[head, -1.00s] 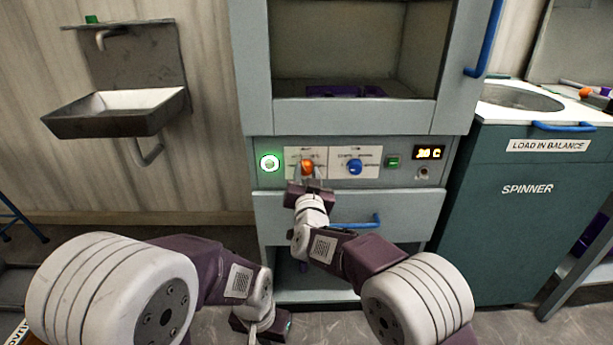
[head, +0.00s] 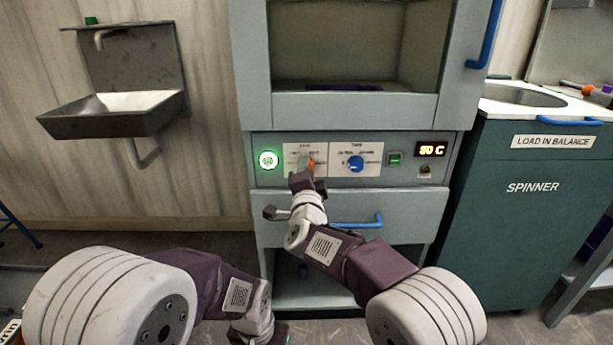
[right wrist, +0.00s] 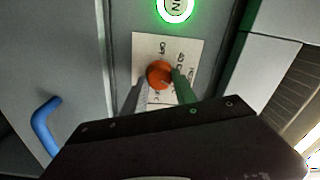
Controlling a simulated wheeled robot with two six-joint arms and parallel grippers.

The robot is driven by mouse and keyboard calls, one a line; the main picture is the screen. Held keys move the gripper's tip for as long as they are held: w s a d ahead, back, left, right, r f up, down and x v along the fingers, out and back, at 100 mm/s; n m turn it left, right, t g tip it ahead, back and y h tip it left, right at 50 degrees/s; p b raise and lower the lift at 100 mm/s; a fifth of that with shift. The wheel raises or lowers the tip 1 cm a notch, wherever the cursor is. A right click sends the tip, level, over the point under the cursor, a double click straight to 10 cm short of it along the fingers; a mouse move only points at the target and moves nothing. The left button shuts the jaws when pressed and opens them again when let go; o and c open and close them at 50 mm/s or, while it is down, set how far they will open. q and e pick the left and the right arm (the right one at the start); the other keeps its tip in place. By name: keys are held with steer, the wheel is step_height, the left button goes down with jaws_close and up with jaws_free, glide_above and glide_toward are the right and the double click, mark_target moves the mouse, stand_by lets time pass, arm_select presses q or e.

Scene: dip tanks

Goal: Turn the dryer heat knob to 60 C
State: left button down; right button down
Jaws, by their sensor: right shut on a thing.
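The orange dryer heat knob (head: 312,163) is on a white label plate at the left of the dryer's control panel. My right gripper (head: 306,167) is shut on it and partly hides it in the head view. In the right wrist view, the orange knob (right wrist: 159,73) sits between the two fingers of my right gripper (right wrist: 158,83), one grey and one green. The dryer display (head: 431,149) is lit and ends in "C"; its digits are too blurred to read surely. My left gripper (head: 268,334) is low at the bottom edge, its fingers not clear.
A blue knob (head: 355,164) is right of the orange one, then a green button (head: 395,159). A green-lit button (head: 268,160) is at left. A drawer with a blue handle (head: 357,221) lies below the panel. The spinner (head: 535,190) stands at right, a sink (head: 115,113) at left.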

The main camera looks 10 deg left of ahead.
steer(key=shift+a+f+m+b, duration=0.1)
steer(key=shift+m+b, duration=1.3)
steer(key=shift+m, duration=1.8)
steer(key=shift+f+m+b, duration=0.1)
steer(key=shift+m+b, duration=1.3)
steer(key=shift+m, duration=1.8)
steer(key=c, duration=1)
jaws_free()
